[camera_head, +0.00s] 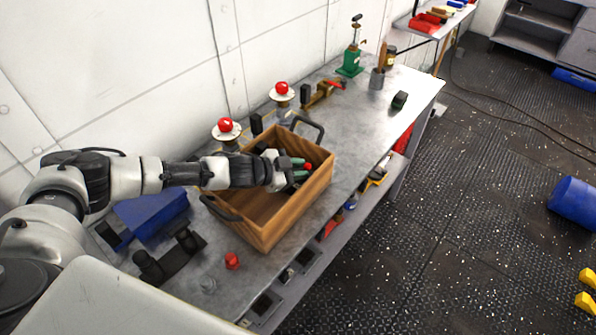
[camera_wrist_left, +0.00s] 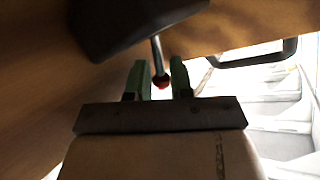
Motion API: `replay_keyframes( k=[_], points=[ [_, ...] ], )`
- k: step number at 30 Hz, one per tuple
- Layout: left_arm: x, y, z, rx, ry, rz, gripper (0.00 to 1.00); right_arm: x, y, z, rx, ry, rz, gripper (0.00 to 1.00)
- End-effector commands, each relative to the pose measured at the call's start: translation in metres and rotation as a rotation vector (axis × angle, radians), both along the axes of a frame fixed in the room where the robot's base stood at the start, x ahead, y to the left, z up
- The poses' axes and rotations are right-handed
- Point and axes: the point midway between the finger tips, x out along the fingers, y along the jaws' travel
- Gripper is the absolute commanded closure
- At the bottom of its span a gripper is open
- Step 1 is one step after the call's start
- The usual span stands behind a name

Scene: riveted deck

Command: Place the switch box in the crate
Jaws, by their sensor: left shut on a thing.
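The wooden crate (camera_head: 303,208) with dark handles stands on the metal workbench. My left gripper (camera_head: 303,167) reaches into its opening from the left. In the left wrist view the green fingers (camera_wrist_left: 160,80) are shut on the lever of the switch box (camera_wrist_left: 125,25), close to its red knob (camera_wrist_left: 161,83). The switch box is a dark block with a thin rod; in the head view the gripper mostly hides it, and only the red knob (camera_head: 308,166) shows clearly. I cannot tell whether the box touches the crate floor. My right gripper is out of view.
A blue box (camera_head: 150,215) and a dark bracket (camera_head: 170,258) lie left of the crate. A red knob (camera_head: 232,260) is in front. Red-topped fixtures (camera_head: 226,128) stand behind. A green device (camera_head: 351,58) and a cup (camera_head: 377,78) stand on the far bench.

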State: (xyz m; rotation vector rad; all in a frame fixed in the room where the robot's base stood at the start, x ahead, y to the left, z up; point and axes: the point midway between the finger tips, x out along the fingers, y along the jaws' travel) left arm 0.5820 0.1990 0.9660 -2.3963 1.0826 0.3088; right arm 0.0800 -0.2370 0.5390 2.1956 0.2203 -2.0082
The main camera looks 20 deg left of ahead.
Motion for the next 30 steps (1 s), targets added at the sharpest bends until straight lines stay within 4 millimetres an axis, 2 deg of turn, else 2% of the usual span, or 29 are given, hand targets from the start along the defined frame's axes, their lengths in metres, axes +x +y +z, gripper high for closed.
replay_keyframes(
  k=[3,12,13,15,24,30],
  points=[
    [0.001,0.0,-0.009,-0.001,-0.002,0.001,1.0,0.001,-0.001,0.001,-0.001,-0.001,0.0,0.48],
    [0.001,0.0,-0.011,-0.001,-0.003,0.001,1.0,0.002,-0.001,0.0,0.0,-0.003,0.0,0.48],
    [0.0,0.0,-0.012,-0.001,-0.001,0.001,0.77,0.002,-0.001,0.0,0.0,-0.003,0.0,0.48],
    [0.0,0.0,-0.011,-0.001,-0.001,0.001,0.68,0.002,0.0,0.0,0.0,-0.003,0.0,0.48],
    [0.0,0.001,-0.009,0.0,-0.001,0.002,0.68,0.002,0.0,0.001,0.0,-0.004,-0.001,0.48],
    [-0.017,0.019,-0.001,0.001,-0.002,0.003,0.68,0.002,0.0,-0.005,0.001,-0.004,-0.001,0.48]
  ],
)
